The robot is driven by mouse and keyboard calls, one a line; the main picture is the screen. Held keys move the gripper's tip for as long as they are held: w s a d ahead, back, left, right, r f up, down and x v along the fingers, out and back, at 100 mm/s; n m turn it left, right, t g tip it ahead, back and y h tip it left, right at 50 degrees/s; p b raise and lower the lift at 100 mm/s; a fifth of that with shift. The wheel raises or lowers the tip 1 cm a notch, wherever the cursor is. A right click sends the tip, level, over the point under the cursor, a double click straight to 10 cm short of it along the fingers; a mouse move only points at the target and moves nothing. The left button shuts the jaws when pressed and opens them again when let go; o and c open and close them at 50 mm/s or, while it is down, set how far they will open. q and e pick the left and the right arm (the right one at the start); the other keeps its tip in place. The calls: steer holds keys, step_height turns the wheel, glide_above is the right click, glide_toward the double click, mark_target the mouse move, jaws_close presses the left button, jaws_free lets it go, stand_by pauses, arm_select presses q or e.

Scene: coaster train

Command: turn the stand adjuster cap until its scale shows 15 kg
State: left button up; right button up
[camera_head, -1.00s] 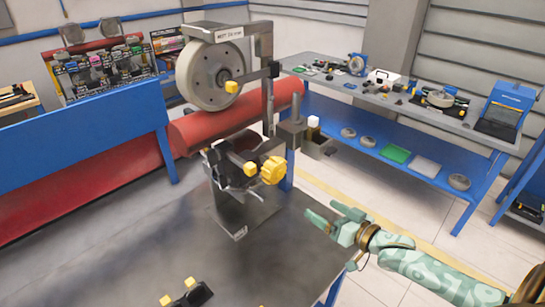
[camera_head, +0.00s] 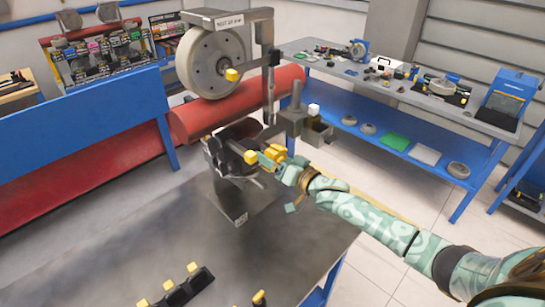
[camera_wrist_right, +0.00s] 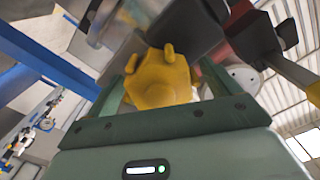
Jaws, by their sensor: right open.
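The stand adjuster cap is a yellow, lobed knob (camera_head: 275,152) on the stand (camera_head: 232,205) on the table, in the middle of the head view. My right gripper (camera_head: 274,163) is at the cap and covers part of it. In the right wrist view the cap (camera_wrist_right: 160,82) sits between the two green fingers of my right gripper (camera_wrist_right: 164,84), which are spread apart on either side of it. I cannot tell whether a finger touches it. The scale cannot be read in either view. My left gripper is not in view.
A large grey wheel (camera_head: 212,62) hangs in the stand's upper frame. A yellow knob (camera_head: 232,75) sits beside it, and another (camera_head: 251,157) sits left of the cap. Black parts with yellow knobs (camera_head: 180,286) lie at the table's front. The grey tabletop (camera_head: 130,240) is clear at left.

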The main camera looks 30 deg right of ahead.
steer(key=shift+w+a, duration=0.15)
steer(key=shift+w, duration=0.35)
steer(key=c, duration=1)
